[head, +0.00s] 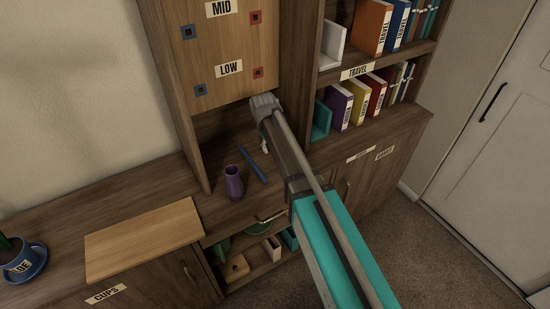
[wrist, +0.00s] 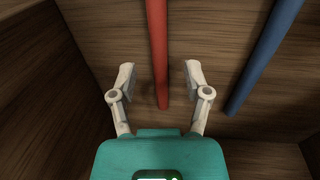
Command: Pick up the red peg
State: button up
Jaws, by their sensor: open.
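The red peg (wrist: 158,50) shows in the wrist view as a long thin rod running from the top edge down to between my fingertips. My gripper (wrist: 160,78) is open, with one finger on each side of the peg's near end and a gap on both sides. I cannot tell how far above the peg the fingertips are. In the head view my gripper (head: 264,146) reaches into the niche under the LOW panel, and the red peg is hidden there behind my arm.
A blue peg (wrist: 264,58) lies to the right of the red one; it also shows in the head view (head: 253,166). A purple vase (head: 233,183) stands left of it. Wooden walls stand close around the gripper.

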jog(key=shift+w+d+f+b, duration=0.1)
jog(key=shift+f+b, duration=0.5)
jog(key=shift+f, duration=0.25)
grip_shut()
